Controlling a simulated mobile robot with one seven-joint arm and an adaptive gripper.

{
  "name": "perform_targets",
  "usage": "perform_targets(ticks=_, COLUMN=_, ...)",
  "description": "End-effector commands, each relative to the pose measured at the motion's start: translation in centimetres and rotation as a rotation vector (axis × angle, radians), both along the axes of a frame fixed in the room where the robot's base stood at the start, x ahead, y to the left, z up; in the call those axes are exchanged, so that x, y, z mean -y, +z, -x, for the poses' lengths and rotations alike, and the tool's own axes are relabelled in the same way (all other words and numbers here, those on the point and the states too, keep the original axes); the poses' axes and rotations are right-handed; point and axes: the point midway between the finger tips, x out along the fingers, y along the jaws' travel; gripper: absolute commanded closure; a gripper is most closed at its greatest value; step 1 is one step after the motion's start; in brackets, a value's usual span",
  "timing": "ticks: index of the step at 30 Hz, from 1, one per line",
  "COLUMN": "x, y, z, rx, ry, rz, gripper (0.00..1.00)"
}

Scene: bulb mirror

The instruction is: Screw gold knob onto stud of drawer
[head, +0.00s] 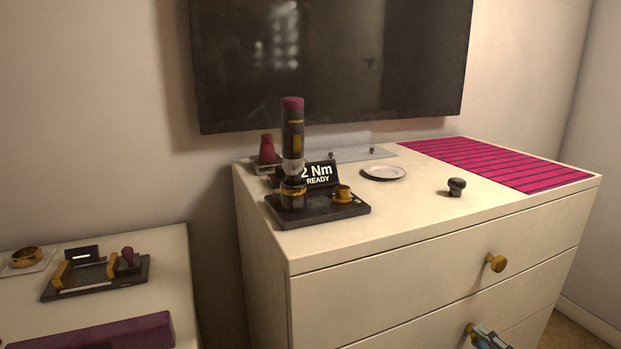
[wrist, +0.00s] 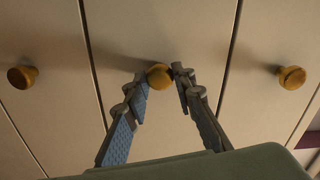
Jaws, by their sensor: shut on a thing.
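A gold knob (wrist: 159,76) sits between my fingertips in the wrist view, at the front of the middle drawer (wrist: 165,30). My gripper (wrist: 160,82) is shut on it, with one blue-padded finger on the left and a grey finger on the right. In the head view my gripper (head: 480,334) shows at the bottom edge, at the same gold knob (head: 469,328), below the top drawer. The stud is hidden behind the knob, so I cannot tell how closely the knob sits on the drawer face.
Other gold knobs stand on the neighbouring drawers, at left (wrist: 22,77) and right (wrist: 291,77); one shows on the top drawer (head: 496,262). The dresser top holds a torque driver (head: 292,140), a dark knob (head: 456,187), a white dish (head: 383,173) and a striped mat (head: 500,165).

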Motion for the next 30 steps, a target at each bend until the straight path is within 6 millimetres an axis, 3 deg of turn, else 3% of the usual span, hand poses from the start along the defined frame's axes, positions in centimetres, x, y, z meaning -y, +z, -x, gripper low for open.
perform_targets(ticks=17, x=-0.06, y=0.34, z=-0.03, rx=-0.128, ry=0.001, rz=-0.315, gripper=0.98)
perform_targets(ticks=18, x=-0.04, y=0.18, z=-0.03, rx=-0.132, ry=0.001, rz=-0.322, gripper=0.74)
perform_targets(ticks=19, x=-0.03, y=0.11, z=-0.02, rx=-0.131, ry=0.001, rz=-0.32, gripper=0.71)
perform_targets(ticks=30, x=0.09, y=0.04, z=0.19, rx=-0.13, ry=0.0, rz=-0.316, gripper=0.71)
